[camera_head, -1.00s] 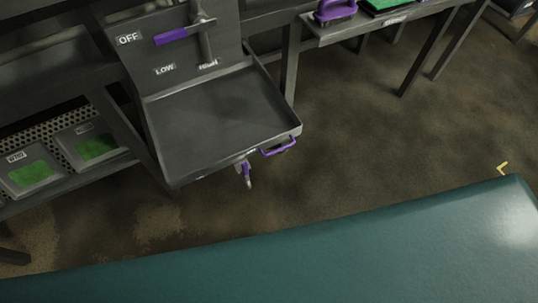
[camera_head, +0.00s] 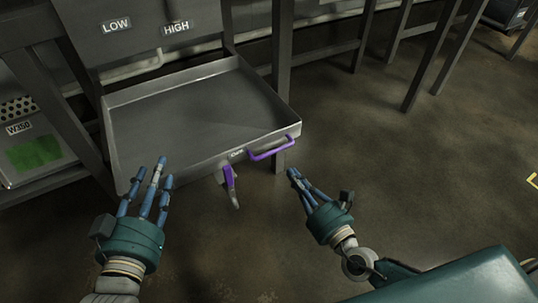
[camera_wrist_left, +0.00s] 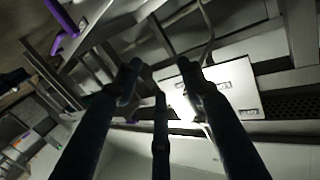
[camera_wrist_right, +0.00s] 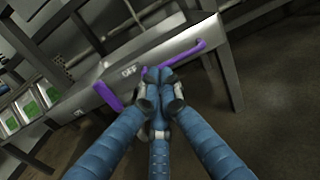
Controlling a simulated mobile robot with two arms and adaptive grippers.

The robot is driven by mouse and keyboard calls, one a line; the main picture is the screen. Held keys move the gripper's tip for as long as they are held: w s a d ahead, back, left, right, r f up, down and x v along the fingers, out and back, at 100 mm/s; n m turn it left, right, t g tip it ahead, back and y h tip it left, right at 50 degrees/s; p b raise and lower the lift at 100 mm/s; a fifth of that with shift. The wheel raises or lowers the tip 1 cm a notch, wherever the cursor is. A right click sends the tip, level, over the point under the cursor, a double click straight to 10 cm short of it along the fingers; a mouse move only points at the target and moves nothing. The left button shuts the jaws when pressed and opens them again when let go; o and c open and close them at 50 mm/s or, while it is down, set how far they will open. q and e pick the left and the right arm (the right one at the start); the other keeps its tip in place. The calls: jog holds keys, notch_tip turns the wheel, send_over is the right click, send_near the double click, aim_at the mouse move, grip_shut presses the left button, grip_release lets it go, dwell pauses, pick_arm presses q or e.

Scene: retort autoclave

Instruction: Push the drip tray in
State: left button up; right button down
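The grey drip tray (camera_head: 195,115) is pulled out from the frame below the LOW and HIGH labels. Its front has a purple handle (camera_head: 273,149) and a purple-levered valve (camera_head: 229,182). My left gripper (camera_head: 155,178) has its fingers spread by the tray's front left corner; whether it touches cannot be told. My right gripper (camera_head: 297,178) is in front of the tray, below and right of the handle, apart from it and empty. In the right wrist view, its fingertips (camera_wrist_right: 160,85) are together, with the handle (camera_wrist_right: 180,58) beyond them.
Steel legs (camera_head: 282,60) stand behind the tray's right side. A shelf at left holds a W350 box (camera_head: 35,155) with a green patch. The floor (camera_head: 400,150) right of the tray is clear. My teal base shows at lower right.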

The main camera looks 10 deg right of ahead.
aim_at(264, 137)
jog(key=x, duration=1.2)
jog(key=shift+w+a+r, duration=0.1)
jog(key=shift+w+a, duration=0.05)
jog(key=shift+w, duration=0.2)
pick_arm(q)
jog(key=shift+w+d+r+t, duration=0.15)
jog(key=shift+r+t, duration=0.35)
jog(key=shift+r, duration=0.8)
pick_arm(e)
jog(key=shift+w+a, duration=0.2)
jog(key=shift+w, duration=0.4)
